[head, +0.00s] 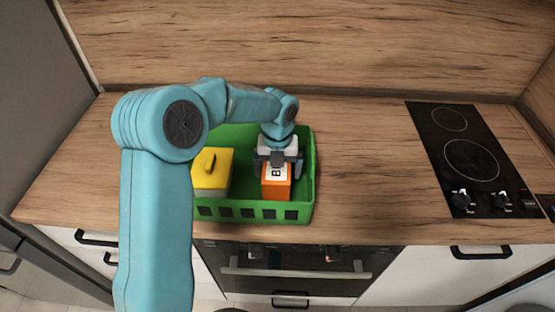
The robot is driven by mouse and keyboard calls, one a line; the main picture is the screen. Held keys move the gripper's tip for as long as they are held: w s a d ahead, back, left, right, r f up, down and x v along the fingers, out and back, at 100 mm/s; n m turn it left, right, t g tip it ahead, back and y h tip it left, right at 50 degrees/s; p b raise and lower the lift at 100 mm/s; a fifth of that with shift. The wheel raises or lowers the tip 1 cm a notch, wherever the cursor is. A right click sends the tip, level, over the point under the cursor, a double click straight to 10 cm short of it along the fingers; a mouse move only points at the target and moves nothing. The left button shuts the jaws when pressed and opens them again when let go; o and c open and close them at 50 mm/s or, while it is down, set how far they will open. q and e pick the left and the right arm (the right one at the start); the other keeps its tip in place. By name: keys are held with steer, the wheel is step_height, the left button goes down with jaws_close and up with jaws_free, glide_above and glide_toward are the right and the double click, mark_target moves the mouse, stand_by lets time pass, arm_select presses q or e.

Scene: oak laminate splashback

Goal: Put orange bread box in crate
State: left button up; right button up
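An orange bread box (276,191) with a white lettered label is inside the green crate (306,205), toward the crate's right side. My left gripper (278,172) is right above the box, with its fingers at the box's upper part. I cannot tell whether the fingers press on it or whether the box rests on the crate floor. The crate stands on the wooden counter. My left arm hides the crate's left end. My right gripper is not in view.
A yellow-lidded container (212,170) with a handle sits in the crate, left of the orange box, with a gap between them. A black cooktop (468,160) with knobs lies to the right. The counter (370,170) between crate and cooktop is clear. A wooden splashback (330,45) rises behind.

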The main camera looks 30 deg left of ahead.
arm_select(q)
step_height(320, 180, up, 12)
steer(key=shift+s+r, duration=0.1)
stand_by(0.4)
stand_by(0.3)
